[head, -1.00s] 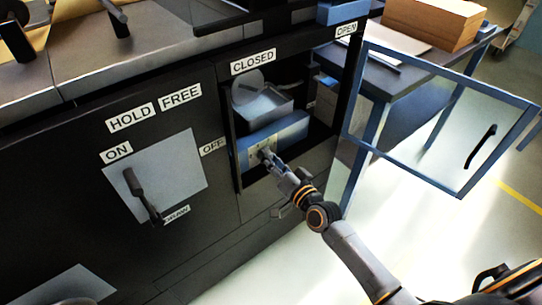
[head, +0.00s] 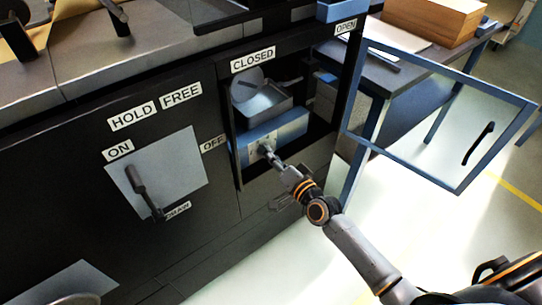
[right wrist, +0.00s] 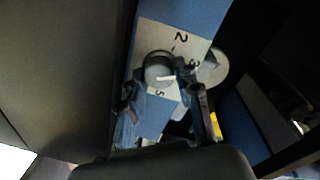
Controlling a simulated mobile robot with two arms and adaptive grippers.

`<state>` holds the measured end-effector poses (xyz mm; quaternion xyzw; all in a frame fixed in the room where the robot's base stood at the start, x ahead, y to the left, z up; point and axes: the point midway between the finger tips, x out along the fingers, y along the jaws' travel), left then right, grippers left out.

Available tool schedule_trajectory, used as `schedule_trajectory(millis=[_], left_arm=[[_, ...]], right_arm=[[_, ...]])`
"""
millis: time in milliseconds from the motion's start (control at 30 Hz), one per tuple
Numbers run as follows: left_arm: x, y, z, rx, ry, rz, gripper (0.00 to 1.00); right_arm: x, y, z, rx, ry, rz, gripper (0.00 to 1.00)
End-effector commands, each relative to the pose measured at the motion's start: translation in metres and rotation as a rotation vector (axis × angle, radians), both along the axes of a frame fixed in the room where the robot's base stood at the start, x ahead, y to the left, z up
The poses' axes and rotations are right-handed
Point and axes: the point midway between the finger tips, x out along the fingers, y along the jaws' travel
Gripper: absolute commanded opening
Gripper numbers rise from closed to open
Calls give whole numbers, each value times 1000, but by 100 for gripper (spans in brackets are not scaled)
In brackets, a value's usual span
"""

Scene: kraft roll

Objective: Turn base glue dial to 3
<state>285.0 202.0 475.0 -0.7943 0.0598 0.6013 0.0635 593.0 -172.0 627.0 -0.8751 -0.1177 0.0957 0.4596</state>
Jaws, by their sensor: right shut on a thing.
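The base glue dial (right wrist: 158,70) is a round grey knob on a pale plate (right wrist: 172,38) in the right wrist view. The digits 2, 3 and 5 show around it. A white mark on the knob points roughly right, between the 3 and the 5; its exact setting is unclear. The dial's plate also shows in the head view (head: 256,147), on the front of a blue box (head: 290,127) inside the open compartment. My right gripper (right wrist: 165,86) is shut on the dial, with a finger at either side. My left gripper is not in view.
A blue-framed clear door (head: 430,120) stands open at the right of the compartment. A metal tray (head: 265,105) sits above the blue box. A lever (head: 145,190) is on the panel at left.

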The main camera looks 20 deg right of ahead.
Motion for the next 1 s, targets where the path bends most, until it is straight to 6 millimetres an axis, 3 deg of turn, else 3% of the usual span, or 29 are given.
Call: schedule_trajectory(millis=[33, 133, 533, 1000], left_arm=[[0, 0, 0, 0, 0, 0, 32], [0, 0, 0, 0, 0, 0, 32], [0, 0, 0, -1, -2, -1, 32], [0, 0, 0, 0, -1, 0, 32]], right_arm=[[0, -1, 0, -1, -1, -1, 35], [0, 0, 0, -1, -1, -1, 55], [-6, -2, 0, -2, 0, 0, 56], [-92, -28, 4, -4, 3, 0, 56]])
